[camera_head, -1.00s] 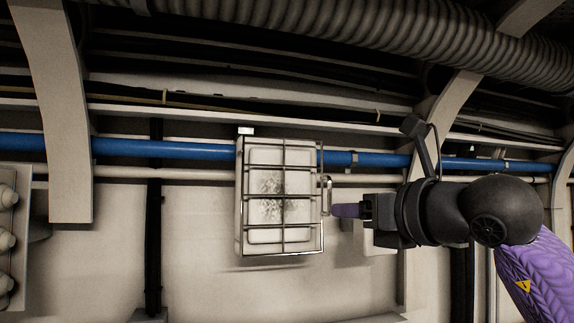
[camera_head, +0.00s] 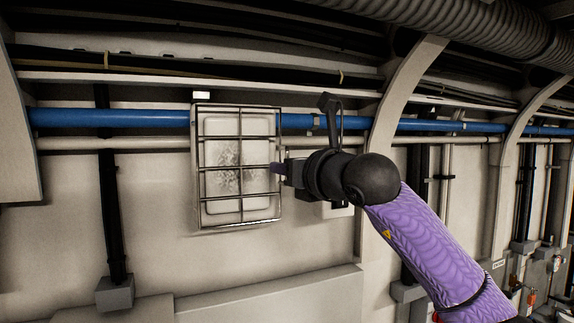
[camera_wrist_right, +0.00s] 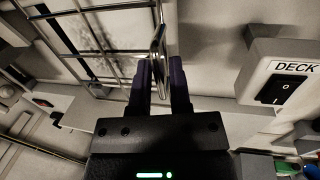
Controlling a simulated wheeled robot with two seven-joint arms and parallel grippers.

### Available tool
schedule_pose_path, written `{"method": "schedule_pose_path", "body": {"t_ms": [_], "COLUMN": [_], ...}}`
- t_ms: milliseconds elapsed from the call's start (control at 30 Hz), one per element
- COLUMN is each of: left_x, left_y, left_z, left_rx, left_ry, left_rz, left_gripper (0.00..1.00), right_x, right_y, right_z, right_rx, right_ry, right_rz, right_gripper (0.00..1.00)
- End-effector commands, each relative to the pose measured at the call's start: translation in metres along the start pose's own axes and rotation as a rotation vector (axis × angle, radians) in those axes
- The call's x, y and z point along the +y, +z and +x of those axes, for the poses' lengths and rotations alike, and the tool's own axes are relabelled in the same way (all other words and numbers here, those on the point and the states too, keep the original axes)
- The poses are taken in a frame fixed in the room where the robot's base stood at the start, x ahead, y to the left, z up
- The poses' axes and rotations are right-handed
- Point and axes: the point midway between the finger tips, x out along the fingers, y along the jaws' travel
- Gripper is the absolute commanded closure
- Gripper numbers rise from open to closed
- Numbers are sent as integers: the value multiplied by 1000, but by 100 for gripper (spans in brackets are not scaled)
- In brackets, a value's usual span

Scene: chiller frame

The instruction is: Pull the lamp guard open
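The lamp guard (camera_head: 240,166) is a wire grid over a pale rectangular lamp (camera_head: 222,190) on the wall. In the head view it lies flat across the lamp. Its metal handle (camera_wrist_right: 158,50) shows in the right wrist view, at the guard's edge. My right gripper (camera_head: 277,169) is at the guard's right edge. In the right wrist view its two fingers (camera_wrist_right: 161,82) stand close on either side of the handle, with little gap, and appear shut on it. The handle is hidden in the head view. My left gripper is not in view.
A switch box marked DECK (camera_wrist_right: 285,85) is beside my right gripper. A blue pipe (camera_head: 120,118) and a white pipe (camera_head: 70,143) run along the wall behind the lamp. A curved frame rib (camera_head: 388,120) stands right of it. The wall below the lamp is clear.

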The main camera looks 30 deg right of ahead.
Motion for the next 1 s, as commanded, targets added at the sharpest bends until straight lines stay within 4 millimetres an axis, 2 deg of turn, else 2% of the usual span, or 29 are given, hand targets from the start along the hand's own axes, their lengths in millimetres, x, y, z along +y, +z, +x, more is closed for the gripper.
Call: {"method": "schedule_pose_path", "body": {"t_ms": [33, 100, 1000], "left_x": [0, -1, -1], "left_y": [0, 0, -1], "left_z": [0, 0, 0], "left_rx": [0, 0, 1], "left_ry": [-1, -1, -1], "left_rz": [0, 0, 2], "left_gripper": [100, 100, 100], "right_x": [0, 0, 0], "right_y": [0, 0, 1], "right_z": [0, 0, 0], "right_rx": [0, 0, -1], "right_ry": [0, 0, 0], "right_rz": [0, 0, 0], "right_gripper": [89, 100, 100]}}
